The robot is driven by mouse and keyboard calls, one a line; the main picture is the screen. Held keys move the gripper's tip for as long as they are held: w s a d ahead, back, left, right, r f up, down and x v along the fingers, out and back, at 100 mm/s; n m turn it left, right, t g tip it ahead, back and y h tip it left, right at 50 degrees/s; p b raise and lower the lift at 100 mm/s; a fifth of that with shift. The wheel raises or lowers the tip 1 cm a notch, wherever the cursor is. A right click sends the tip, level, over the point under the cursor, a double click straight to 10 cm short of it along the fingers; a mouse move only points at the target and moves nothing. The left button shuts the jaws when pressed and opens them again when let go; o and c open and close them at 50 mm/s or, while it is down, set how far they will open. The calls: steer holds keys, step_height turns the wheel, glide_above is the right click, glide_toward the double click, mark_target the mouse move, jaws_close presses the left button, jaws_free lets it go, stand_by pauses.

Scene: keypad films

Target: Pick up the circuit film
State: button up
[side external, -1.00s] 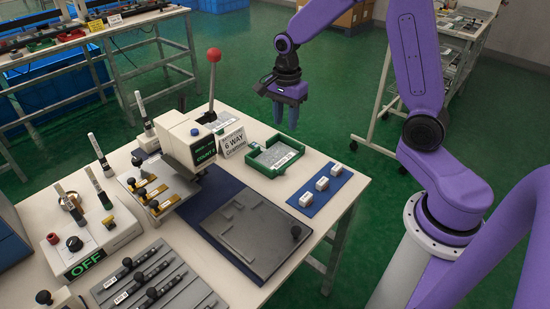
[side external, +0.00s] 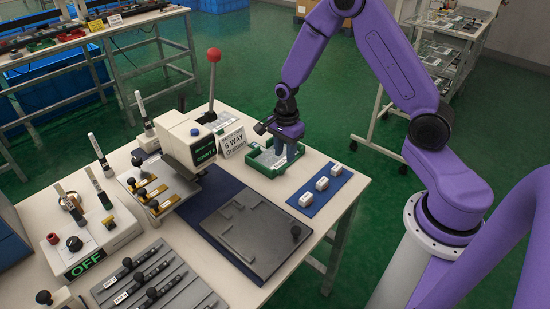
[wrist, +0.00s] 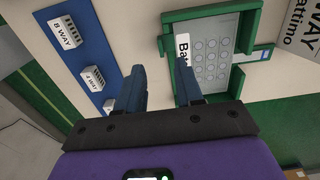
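The circuit film (wrist: 211,52) is a pale grey sheet with rows of round key marks and a white label strip. It lies in a green tray (side external: 262,168), whose rim (wrist: 212,15) also shows in the wrist view. In the side view my gripper (side external: 282,150) is low at the tray and hides part of the film. In the wrist view the two blue fingers of my gripper (wrist: 160,75) are apart with nothing between them. The right finger overlaps the film's label end, and the left finger is outside the tray. I cannot tell whether the fingers touch the film.
A blue mat (side external: 323,193) with three small white blocks lies right of the tray. A white "6 WAY" sign (side external: 232,139) stands close behind left. A grey fixture plate (side external: 252,236) with a black knob is in front. A red-knobbed lever (side external: 213,56) rises behind.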

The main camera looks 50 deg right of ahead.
mark_target(285, 163)
steer(key=shift+w+d+f, duration=0.1)
steer(key=shift+f, duration=1.3)
steer(key=shift+d+f, duration=0.1)
steer(key=shift+f, duration=1.25)
jaws_close()
